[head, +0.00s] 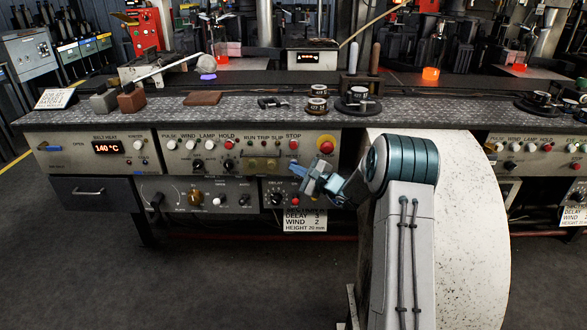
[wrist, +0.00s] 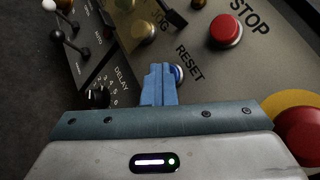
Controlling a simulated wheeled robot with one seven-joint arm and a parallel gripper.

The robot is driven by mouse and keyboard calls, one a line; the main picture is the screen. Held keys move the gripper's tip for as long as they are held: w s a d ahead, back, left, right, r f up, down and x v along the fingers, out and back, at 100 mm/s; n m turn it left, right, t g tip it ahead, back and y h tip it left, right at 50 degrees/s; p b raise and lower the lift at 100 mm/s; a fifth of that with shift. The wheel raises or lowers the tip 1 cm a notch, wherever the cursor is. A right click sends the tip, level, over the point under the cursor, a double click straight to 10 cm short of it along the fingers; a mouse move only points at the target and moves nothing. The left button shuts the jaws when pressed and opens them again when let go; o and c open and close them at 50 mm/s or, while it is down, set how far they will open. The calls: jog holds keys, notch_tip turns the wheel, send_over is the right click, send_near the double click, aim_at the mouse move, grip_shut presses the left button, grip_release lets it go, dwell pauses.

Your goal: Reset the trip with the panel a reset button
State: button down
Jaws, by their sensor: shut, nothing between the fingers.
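The panel (head: 190,165) is a beige control face on the front of the bench. Its blue reset button (wrist: 178,74) shows in the wrist view beside the printed word RESET, partly covered by my fingers. My gripper (wrist: 159,68) is shut and empty, its blue fingertips right at the button's left side. I cannot tell whether they touch it. In the head view my gripper (head: 296,168) is in front of the panel, below the red stop button (head: 293,144), and hides the reset button.
The red stop button (wrist: 225,29) is just above right of the reset button in the wrist view. A large red mushroom button on yellow (head: 326,145) is to the right. A delay dial (wrist: 97,96) is lower left. Moulds and tools lie on the bench top (head: 230,105).

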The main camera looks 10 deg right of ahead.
jog(key=shift+d+r+b, duration=0.1)
jog(key=shift+b, duration=0.35)
jog(key=shift+s, duration=0.1)
jog(key=s+a+b, duration=0.1)
jog(key=s+b, duration=0.1)
jog(key=s, duration=0.4)
jog(key=shift+b, duration=0.3)
jog(key=shift+a+f, duration=0.15)
jog(key=shift+f, duration=0.05)
dwell(0.4)
jog(key=shift+r, duration=0.1)
